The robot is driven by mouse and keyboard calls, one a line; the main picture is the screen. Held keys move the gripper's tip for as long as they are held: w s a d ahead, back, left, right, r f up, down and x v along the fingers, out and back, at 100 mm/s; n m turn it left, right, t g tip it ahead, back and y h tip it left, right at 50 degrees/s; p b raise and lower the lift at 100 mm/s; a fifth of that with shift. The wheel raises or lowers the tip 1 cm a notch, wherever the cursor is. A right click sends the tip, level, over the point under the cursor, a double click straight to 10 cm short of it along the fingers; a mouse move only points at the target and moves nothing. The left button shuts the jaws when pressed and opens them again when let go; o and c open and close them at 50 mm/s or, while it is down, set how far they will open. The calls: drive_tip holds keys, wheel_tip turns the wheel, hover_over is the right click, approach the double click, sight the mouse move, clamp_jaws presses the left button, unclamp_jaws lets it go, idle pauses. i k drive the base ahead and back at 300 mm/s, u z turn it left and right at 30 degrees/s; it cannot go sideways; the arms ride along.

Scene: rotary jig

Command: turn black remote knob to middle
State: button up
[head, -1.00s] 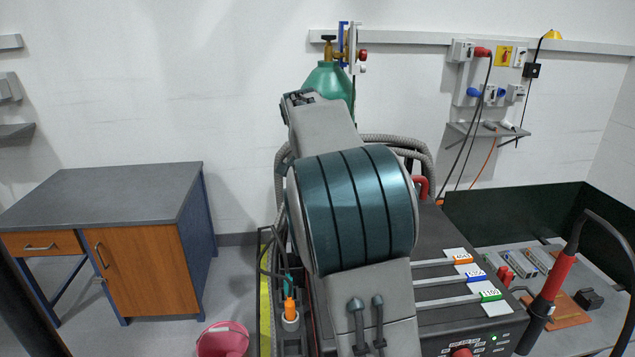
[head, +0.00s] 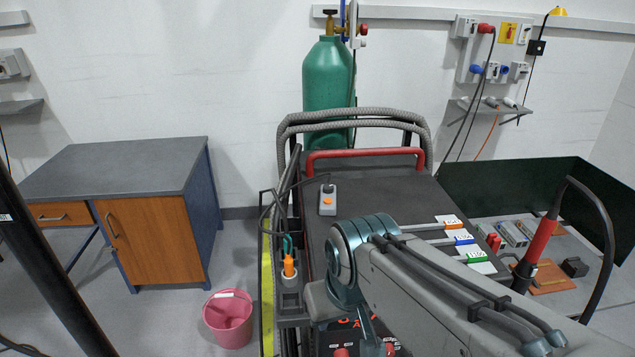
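A small grey remote box (head: 328,201) lies on the dark top of the welding machine (head: 375,183), towards its left side. An orange round part shows on its face, and a dark cable leaves its far end. I cannot make out a black knob on it or which way any knob points. My arm reaches in from the lower right and bends down in front of the machine, nearer to me than the remote. My gripper does not show in the head view.
A red handle bar (head: 365,153) crosses the machine's back edge. Tagged sliders (head: 460,240) lie on its right. A green gas cylinder (head: 328,85) stands behind. A pink bucket (head: 229,318) is on the floor at left, near a desk (head: 150,215).

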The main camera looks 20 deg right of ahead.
sight(327, 189)
drive_tip(key=k, duration=1.15)
drive_tip(key=u, duration=0.6)
drive_tip(key=i, duration=0.7)
drive_tip(key=u, duration=0.75)
drive_tip(key=i, duration=0.75)
drive_tip(key=z, duration=0.65)
drive_tip(key=i, duration=0.9)
drive_tip(key=z, duration=0.85)
